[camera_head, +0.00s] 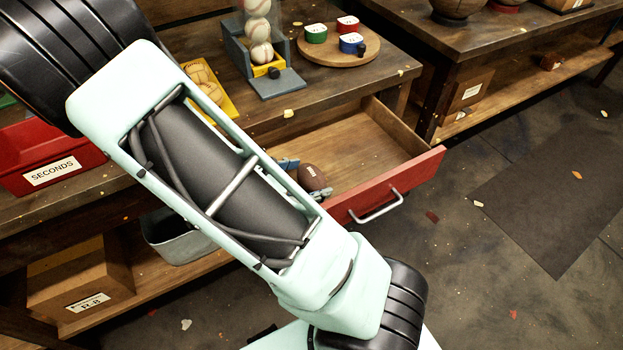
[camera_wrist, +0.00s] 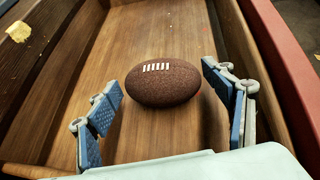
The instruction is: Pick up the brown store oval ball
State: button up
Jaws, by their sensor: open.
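The brown oval ball (camera_wrist: 163,84) with white laces lies in the open drawer (camera_head: 352,152), lengthwise across the wrist view. In the head view the ball (camera_head: 312,177) shows just past my forearm, partly hidden. My gripper (camera_wrist: 168,105) is open, with blue finger pads to the left and right of the ball. The right fingertip looks close to the ball's right end; I cannot tell if they touch. The left pads stand a little apart from the ball's left end. In the head view my arm hides most of my gripper.
The drawer's red front (camera_head: 388,185) with a metal handle (camera_head: 376,207) and its wooden side walls bound the space around my gripper. On the bench above stand a ball rack (camera_head: 262,60) and a round board (camera_head: 338,48) with several small tins. A red SECONDS bin (camera_head: 48,160) sits at left.

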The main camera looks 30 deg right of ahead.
jog(key=c, duration=0.9)
jog(key=shift+c, duration=0.2)
jog(key=shift+r, duration=0.1)
